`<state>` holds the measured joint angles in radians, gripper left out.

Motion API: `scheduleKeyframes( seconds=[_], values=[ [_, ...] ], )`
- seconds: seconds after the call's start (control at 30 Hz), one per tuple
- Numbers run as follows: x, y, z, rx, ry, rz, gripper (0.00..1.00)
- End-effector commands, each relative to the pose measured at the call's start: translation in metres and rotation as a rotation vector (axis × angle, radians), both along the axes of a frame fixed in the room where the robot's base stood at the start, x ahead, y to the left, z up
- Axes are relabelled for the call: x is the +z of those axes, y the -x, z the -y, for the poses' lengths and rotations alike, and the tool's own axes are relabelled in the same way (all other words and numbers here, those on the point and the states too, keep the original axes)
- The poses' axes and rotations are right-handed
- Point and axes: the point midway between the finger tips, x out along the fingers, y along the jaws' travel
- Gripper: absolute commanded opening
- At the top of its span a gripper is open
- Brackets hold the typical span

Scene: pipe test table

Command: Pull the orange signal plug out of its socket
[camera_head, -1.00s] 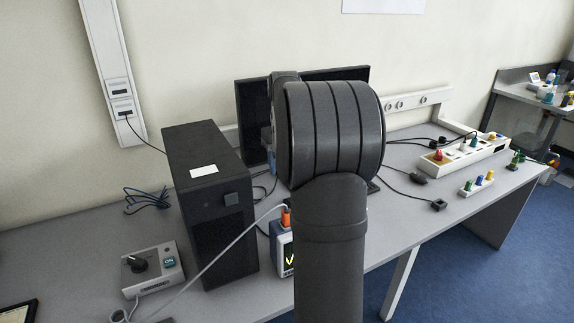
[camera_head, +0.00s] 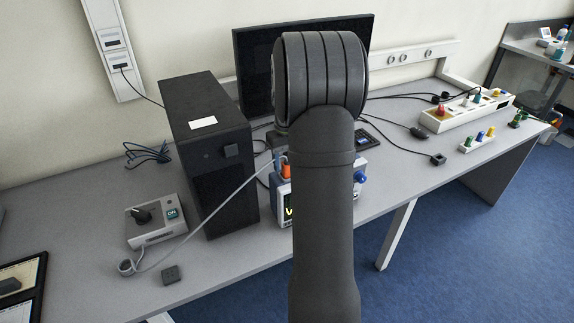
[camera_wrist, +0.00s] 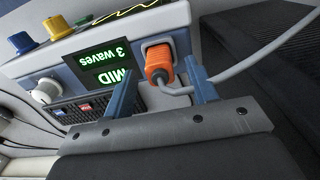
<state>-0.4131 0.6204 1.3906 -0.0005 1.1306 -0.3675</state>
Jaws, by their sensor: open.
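The orange signal plug (camera_wrist: 158,64) sits in its socket on the side of a white and blue instrument (camera_wrist: 95,60) with green displays in the wrist view. A grey cable (camera_wrist: 262,55) runs from the plug to the right. My gripper (camera_wrist: 160,70) is open, with one blue finger on each side of the plug. I cannot tell whether the fingers touch it. In the head view the plug (camera_head: 285,171) shows just left of my arm, at the instrument (camera_head: 285,205). My arm hides most of the gripper and instrument there.
A black computer tower (camera_head: 207,155) stands close left of the instrument. The grey cable crosses in front of it to the switch box (camera_head: 157,222). A monitor (camera_head: 252,65) stands behind my arm. Power strips (camera_head: 465,112) lie at the right.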

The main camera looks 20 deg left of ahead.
Motion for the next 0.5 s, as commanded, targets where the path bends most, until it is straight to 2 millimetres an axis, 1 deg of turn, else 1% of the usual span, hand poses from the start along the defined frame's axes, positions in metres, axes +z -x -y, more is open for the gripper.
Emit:
scheduleKeyframes(
  seconds=[0.03, 0.1, 0.2, 0.5],
  values=[
    [-0.007, 0.0, 0.0, 0.0, 0.001, -0.002, 0.53],
    [-0.013, 0.0, 0.0, 0.0, 0.001, -0.002, 0.53],
    [-0.019, 0.0, 0.0, 0.0, 0.0, 0.0, 0.53],
    [-0.021, 0.0, 0.0, 0.0, 0.0, 0.0, 0.53]
  ],
)
